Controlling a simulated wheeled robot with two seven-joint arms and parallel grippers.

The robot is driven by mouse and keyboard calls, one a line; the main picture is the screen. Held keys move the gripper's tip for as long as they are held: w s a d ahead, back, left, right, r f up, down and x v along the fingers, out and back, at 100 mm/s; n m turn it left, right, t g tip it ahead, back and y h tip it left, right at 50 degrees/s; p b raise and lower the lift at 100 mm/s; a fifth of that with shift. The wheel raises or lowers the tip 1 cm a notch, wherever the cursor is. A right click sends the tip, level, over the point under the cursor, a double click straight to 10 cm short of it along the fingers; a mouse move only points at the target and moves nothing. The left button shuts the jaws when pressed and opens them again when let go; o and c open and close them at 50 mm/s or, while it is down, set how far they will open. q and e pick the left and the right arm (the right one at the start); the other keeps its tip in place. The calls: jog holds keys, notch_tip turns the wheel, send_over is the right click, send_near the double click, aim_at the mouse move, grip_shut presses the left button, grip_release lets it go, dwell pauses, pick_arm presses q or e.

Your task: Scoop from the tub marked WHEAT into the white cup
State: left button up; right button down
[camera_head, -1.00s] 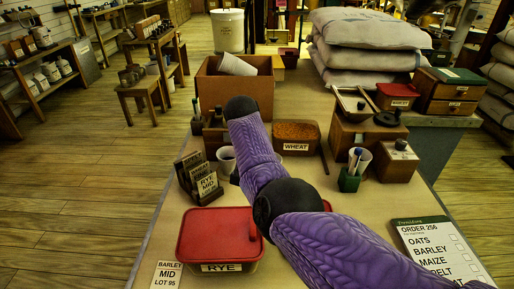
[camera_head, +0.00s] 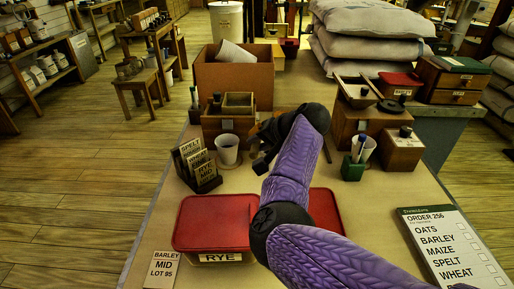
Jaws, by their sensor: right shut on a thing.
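The white cup (camera_head: 228,149) stands upright on the bench, left of my right gripper. My right gripper (camera_head: 260,160) is at the end of the purple arm, close to the cup's right side; I cannot tell whether it touches. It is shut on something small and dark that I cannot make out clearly. The WHEAT tub is hidden behind my right arm. The RYE tub (camera_head: 212,257) has a red lid and sits at the front. My left gripper is not in view.
A rack of label cards (camera_head: 197,168) stands left of the cup. A wooden box (camera_head: 238,118) is behind it. A second red lid (camera_head: 326,211) shows behind my arm. A green pen holder (camera_head: 353,168) and an order card (camera_head: 448,245) are at right. Bench between them is clear.

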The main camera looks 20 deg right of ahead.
pick_arm(q)
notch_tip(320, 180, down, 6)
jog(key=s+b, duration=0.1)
jog(key=b, duration=0.5)
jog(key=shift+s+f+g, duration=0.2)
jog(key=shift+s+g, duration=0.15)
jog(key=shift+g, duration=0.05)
pick_arm(e)
jog(key=shift+s+d+r+m+t+y, duration=0.1)
jog(key=shift+s+d+m+t+y, duration=0.2)
jog(key=shift+m+t+y, duration=0.8)
jog(key=shift+s+d+f+m+t+y, duration=0.15)
jog(key=shift+d+m+t+y, duration=0.3)
jog(key=shift+t+y, duration=1.35)
jog(key=shift+s+d+r+m+t+y, duration=0.25)
jog(key=shift+m+t+y, duration=0.6)
jog(key=shift+t, duration=1.05)
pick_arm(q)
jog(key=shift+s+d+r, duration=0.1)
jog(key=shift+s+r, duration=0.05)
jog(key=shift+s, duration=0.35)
pick_arm(e)
jog(key=shift+f, duration=0.1)
